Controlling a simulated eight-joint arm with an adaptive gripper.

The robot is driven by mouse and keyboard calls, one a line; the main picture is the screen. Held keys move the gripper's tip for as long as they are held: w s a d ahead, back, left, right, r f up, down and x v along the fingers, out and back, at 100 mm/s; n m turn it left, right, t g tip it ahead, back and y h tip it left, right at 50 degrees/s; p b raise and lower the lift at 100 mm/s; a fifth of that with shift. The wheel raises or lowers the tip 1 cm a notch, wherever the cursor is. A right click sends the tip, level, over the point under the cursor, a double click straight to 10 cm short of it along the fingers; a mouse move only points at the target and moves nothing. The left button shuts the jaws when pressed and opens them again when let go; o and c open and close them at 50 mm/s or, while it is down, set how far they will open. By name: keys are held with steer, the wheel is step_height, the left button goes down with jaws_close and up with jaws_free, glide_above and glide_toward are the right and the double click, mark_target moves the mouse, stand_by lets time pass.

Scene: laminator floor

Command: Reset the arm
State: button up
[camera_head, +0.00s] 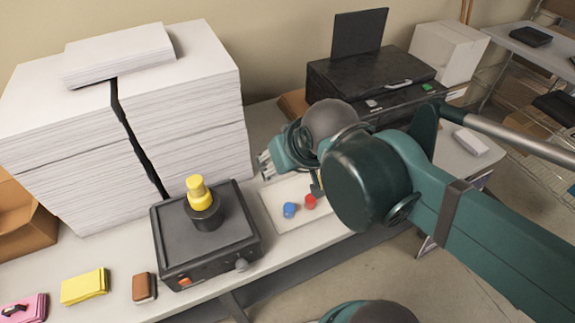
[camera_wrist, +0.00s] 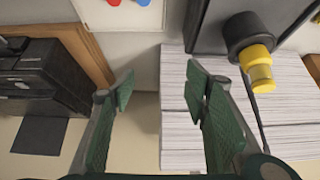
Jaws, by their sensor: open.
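My green arm (camera_head: 480,240) reaches in from the right in the head view, bent over the table. My gripper (camera_head: 266,163) is above the table, between the paper stacks and the printer, beyond the white tray. In the wrist view its two fingers (camera_wrist: 160,86) are spread apart with nothing between them. They point toward the wall and the side of the paper stacks. Part of the gripper is hidden behind my own arm links in the head view.
A white tray (camera_head: 272,207) holds a blue piece (camera_head: 289,210) and a red piece (camera_head: 310,201). Tall paper stacks (camera_head: 195,120) stand left of my gripper. A black box (camera_head: 175,245) with a yellow-topped knob (camera_head: 199,192) is in front. A black printer (camera_head: 360,75) stands behind my arm.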

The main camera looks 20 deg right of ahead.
steer(key=shift+s+d+f, duration=0.35)
steer(key=shift+s+d, duration=0.2)
steer(key=shift+f, duration=0.15)
step_height(320, 180, down, 9)
steer(key=b, duration=0.9)
steer(key=shift+r, duration=0.2)
stand_by(0.5)
